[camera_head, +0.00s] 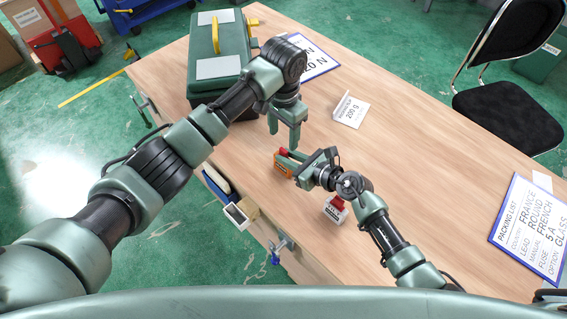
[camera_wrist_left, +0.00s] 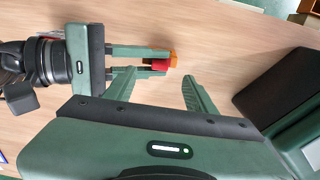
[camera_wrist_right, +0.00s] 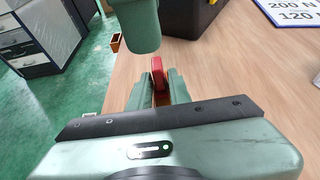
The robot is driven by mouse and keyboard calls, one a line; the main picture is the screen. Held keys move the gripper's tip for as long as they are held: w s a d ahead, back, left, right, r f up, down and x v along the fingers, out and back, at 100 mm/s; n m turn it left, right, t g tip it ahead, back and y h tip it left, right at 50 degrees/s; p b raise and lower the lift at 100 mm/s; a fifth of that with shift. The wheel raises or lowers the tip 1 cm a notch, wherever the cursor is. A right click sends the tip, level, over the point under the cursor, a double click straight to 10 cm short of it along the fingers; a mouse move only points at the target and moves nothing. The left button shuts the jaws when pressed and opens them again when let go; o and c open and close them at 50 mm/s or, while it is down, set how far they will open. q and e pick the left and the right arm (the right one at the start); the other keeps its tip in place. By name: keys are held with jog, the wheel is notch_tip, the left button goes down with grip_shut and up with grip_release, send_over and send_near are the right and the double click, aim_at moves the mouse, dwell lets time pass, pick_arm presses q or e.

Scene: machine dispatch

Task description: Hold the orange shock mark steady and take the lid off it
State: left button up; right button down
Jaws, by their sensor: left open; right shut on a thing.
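The orange shock mark (camera_head: 283,168) is a small orange block with a printed label, near the table's left edge. Its red lid (camera_head: 283,152) sits at the top; the lid also shows in the right wrist view (camera_wrist_right: 157,66) and the left wrist view (camera_wrist_left: 160,67). My right gripper (camera_head: 291,164) is shut on the orange body, the red lid standing out beyond its fingers. My left gripper (camera_head: 285,148) is open and empty, pointing down just above the lid, apart from it. In the left wrist view the lid lies between the open fingers (camera_wrist_left: 160,76). The fingers partly hide the orange body.
A green toolbox (camera_head: 205,68) with a yellow handle stands behind my left arm. A white card reading 200 g (camera_head: 350,111) lies to the right. A small red-topped white item (camera_head: 336,208) sits by my right forearm. A packing list board (camera_head: 527,228) lies at the right.

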aim_at(282, 148)
dwell(0.3)
pick_arm(q)
jog(key=c, duration=0.4)
jog(key=shift+w+a+r+n, duration=0.2)
jog(key=shift+w+n, duration=0.05)
jog(key=shift+n, duration=0.25)
jog(key=shift+c, duration=0.2)
jog(key=w+a+r+n+g+h, duration=0.2)
jog(key=n, duration=0.6)
jog(key=w+a+r+n+g+h, duration=0.1)
jog(key=w+a+r+n, duration=0.15)
jog(key=n, duration=0.65)
jog(key=x, duration=0.8)
jog(key=s+d+x, duration=0.1)
jog(key=x, duration=0.3)
jog(key=shift+r, duration=0.3)
